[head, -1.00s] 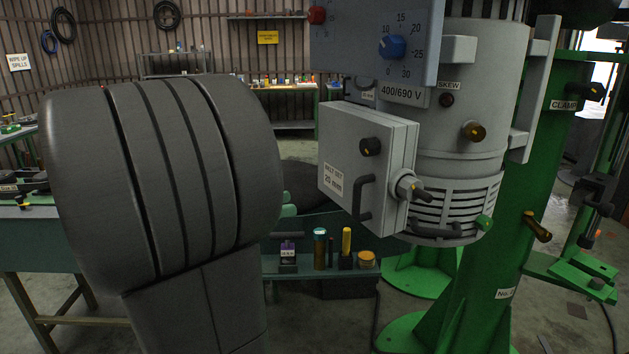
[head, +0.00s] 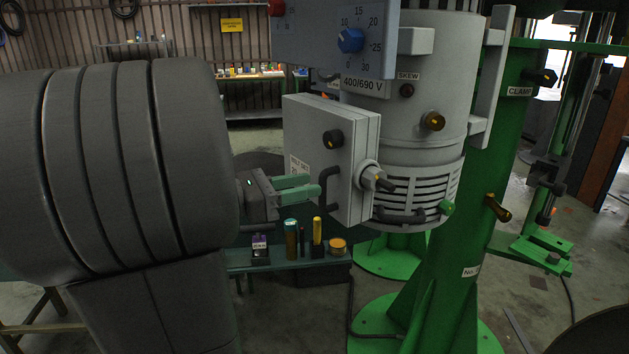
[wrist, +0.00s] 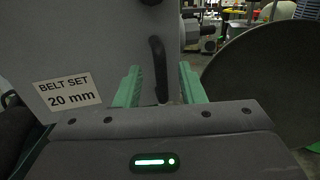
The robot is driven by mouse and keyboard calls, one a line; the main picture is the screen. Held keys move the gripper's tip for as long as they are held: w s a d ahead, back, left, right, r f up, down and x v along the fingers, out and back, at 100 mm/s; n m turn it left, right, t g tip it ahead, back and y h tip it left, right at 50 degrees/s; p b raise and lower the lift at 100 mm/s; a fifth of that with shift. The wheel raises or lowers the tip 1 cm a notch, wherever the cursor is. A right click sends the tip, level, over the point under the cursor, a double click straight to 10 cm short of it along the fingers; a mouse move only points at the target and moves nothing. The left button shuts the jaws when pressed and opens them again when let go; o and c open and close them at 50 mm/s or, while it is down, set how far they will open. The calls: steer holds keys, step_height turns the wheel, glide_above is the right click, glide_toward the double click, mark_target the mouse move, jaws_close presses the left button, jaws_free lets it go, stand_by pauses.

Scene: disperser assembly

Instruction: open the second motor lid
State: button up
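The grey motor box (head: 350,125) has a flat front lid (head: 312,120) with a black knob, a round latch (head: 374,178) at its right edge and a dark bar handle (head: 330,188) low on its face. The lid looks closed. My gripper (head: 314,184) has green fingers and is at the handle. In the wrist view my gripper (wrist: 161,84) is open, with one finger on each side of the handle (wrist: 158,68). A gap shows on both sides of the handle. The label "BELT SET 20 mm" (wrist: 67,92) is left of the fingers.
A control panel (head: 335,35) with a blue dial is above the lid. The green stand (head: 450,230) rises at right. A low shelf (head: 290,258) with small bottles is below my gripper. A large dark disc (wrist: 270,85) is right of my fingers in the wrist view.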

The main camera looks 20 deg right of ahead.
steer(key=shift+d, duration=1.45)
jaws_close()
